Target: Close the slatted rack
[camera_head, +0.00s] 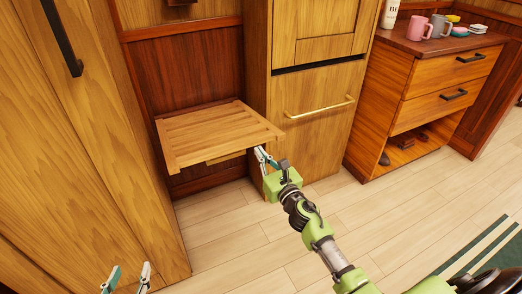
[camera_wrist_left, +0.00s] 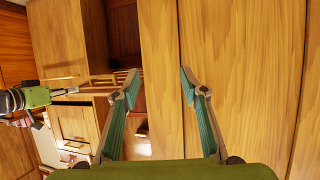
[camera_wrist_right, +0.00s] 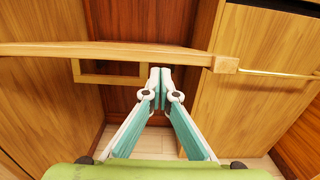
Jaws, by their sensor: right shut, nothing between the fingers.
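The slatted rack (camera_head: 215,132) is a light wooden shelf standing out roughly level from the dark panelled wall between two cabinets. In the right wrist view its front edge (camera_wrist_right: 110,50) crosses the upper part of the picture. My right gripper (camera_head: 264,156) is shut and empty, at the rack's front right corner. Its fingertips (camera_wrist_right: 160,72) appear just below the front edge; I cannot tell whether they touch it. My left gripper (camera_head: 126,280) is open and empty, low at the front left, away from the rack. Its spread fingers show in the left wrist view (camera_wrist_left: 160,88).
A tall wooden cabinet (camera_head: 85,130) stands left of the rack. A cabinet with a brass bar handle (camera_head: 320,108) stands close on the right. Further right is a drawer unit (camera_head: 440,88) with mugs on top. The plank floor (camera_head: 230,235) below is clear.

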